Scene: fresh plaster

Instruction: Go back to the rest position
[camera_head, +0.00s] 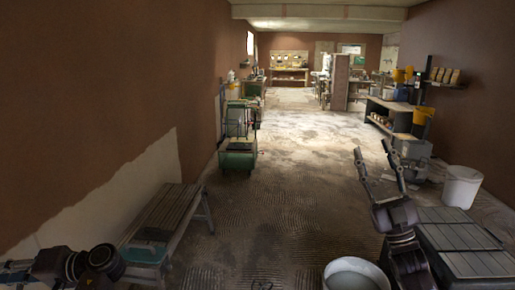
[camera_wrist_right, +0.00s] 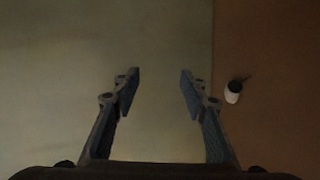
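My right gripper (camera_head: 374,156) is raised at the lower right of the head view, its two fingers spread and pointing up and away. In the right wrist view the same gripper (camera_wrist_right: 158,92) is open, with nothing between its fingertips. My left arm comes in at the lower left of the head view; its fingers are not clearly visible there, so I cannot tell their state.
A slatted bench (camera_head: 168,212) stands at the left by the wall. A pale bucket (camera_head: 352,276) is at the bottom, beside a dark slatted box (camera_head: 462,240). A white bucket (camera_head: 461,186) stands at the right. A green cart (camera_head: 238,158) is farther off; the middle floor is clear.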

